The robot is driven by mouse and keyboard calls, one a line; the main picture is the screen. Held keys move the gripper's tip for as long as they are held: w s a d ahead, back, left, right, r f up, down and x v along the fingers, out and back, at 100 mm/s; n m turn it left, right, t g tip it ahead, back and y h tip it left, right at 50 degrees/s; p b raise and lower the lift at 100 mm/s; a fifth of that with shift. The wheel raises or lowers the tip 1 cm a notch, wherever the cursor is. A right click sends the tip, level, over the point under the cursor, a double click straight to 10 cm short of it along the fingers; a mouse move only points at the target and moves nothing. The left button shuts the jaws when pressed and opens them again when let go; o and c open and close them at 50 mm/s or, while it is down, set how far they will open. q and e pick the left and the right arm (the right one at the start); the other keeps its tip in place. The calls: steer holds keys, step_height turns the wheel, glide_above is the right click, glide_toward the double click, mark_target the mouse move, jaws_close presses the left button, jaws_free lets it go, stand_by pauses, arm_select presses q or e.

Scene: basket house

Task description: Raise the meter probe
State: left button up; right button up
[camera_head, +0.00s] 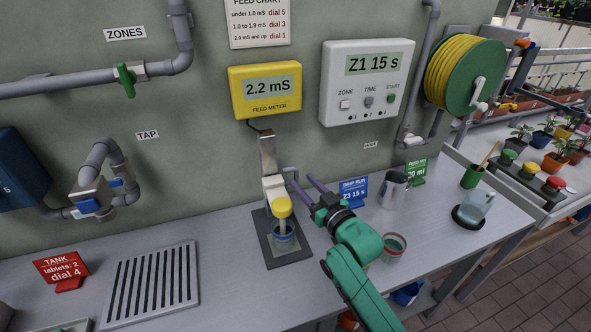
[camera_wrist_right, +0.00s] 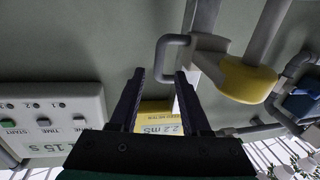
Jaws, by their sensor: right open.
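The meter probe (camera_head: 281,207) has a yellow head on a pale carriage against a metal upright. Its stem reaches down into a small cup (camera_head: 284,240) on a dark base plate. In the right wrist view the yellow probe head (camera_wrist_right: 247,80) is at the upper right, and a grey loop handle (camera_wrist_right: 162,58) on the carriage lies just beyond the fingertips. My right gripper (camera_head: 305,184) is open and empty, its purple fingers pointing at the handle from the right. The fingers show again in the right wrist view (camera_wrist_right: 160,75). Contact with the handle cannot be told. My left gripper is out of view.
The yellow feed meter (camera_head: 265,90) above the probe reads 2.2 mS. Right of the gripper stand a blue sign (camera_head: 353,190), a metal jug (camera_head: 394,188) and a cup (camera_head: 393,246). A slotted drain (camera_head: 152,285) lies left. The bench between drain and base plate is clear.

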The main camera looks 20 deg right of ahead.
mark_target(297, 176)
steer(key=x, duration=0.5)
steer(key=shift+w, duration=0.1)
steer(key=c, duration=0.4)
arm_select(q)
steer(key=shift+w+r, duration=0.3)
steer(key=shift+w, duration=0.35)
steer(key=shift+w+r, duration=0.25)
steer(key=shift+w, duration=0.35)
arm_select(e)
steer(key=shift+f, duration=0.1)
jaws_close()
